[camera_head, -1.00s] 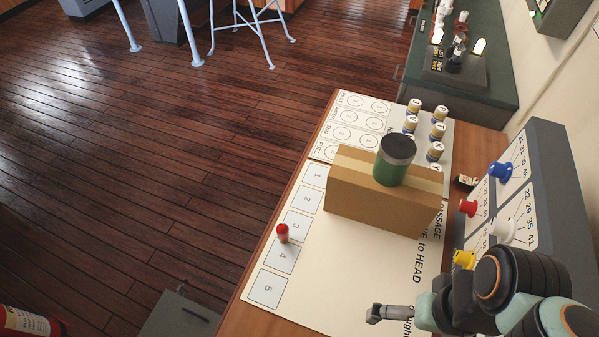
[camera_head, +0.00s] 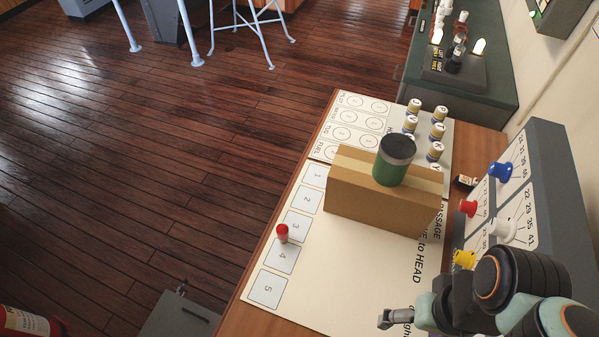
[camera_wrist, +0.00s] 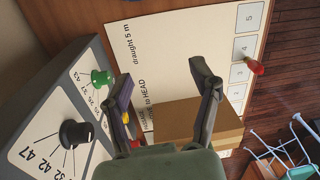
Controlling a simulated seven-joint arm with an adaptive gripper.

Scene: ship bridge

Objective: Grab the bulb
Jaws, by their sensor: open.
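A small red-topped piece (camera_head: 282,233), which looks like the bulb, stands upright on the white board (camera_head: 345,270) at the line between squares 3 and 4. It also shows in the wrist view (camera_wrist: 256,68) at the right, beside square 4. My gripper (camera_head: 388,318) is low in the head view, over the near right part of the board, well to the right of the red piece. In the wrist view my gripper (camera_wrist: 163,80) has its two fingers spread apart with nothing between them. The red piece lies outside the fingers, to their right.
A cardboard box (camera_head: 375,205) stands on the board with a green dark-lidded jar (camera_head: 394,160) on top. Several small labelled jars (camera_head: 437,130) stand behind it. A grey panel with coloured knobs (camera_head: 540,195) borders the right side. The board's left part is mostly clear.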

